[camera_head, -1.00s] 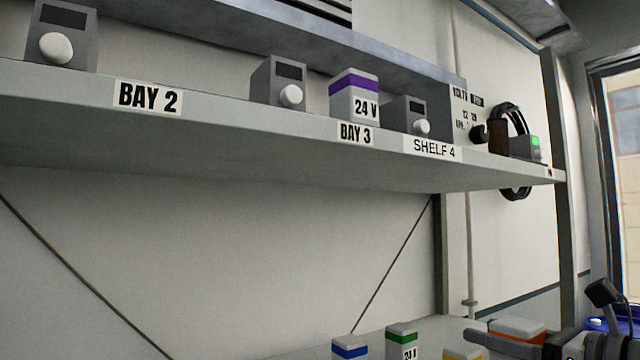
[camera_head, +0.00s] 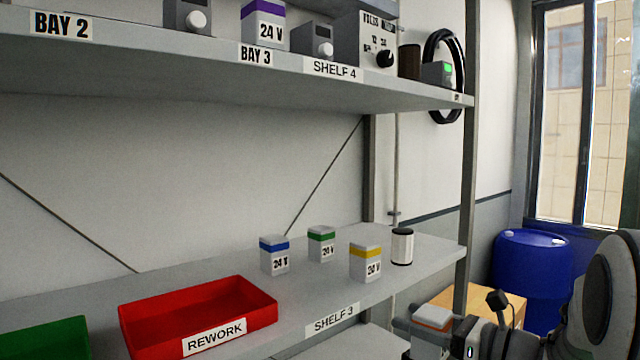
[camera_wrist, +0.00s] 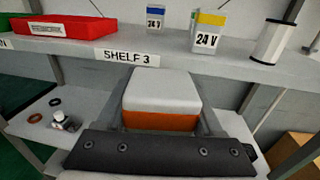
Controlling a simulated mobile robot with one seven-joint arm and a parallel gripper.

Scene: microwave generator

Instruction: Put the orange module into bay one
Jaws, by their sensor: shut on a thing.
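The orange module (camera_wrist: 160,117) has a white top and an orange band. My gripper (camera_wrist: 165,135) is shut on it, in front of the edge of shelf 3 in the wrist view. In the head view the module (camera_head: 432,318) shows at the lower right, beside my gripper (camera_head: 425,330), below and in front of shelf 3. Bay one is not in view. The bay 2 label (camera_head: 62,24) and the bay 3 label (camera_head: 256,54) are on the upper shelf edge. A purple-banded 24 V module (camera_head: 263,28) stands above bay 3.
Blue (camera_head: 274,256), green (camera_head: 321,244) and yellow (camera_head: 366,263) modules and a white cylinder (camera_head: 402,246) stand on shelf 3 (camera_head: 310,300). A red rework tray (camera_head: 200,310) lies left. A blue drum (camera_head: 532,275) and cardboard box (camera_head: 480,302) are at right.

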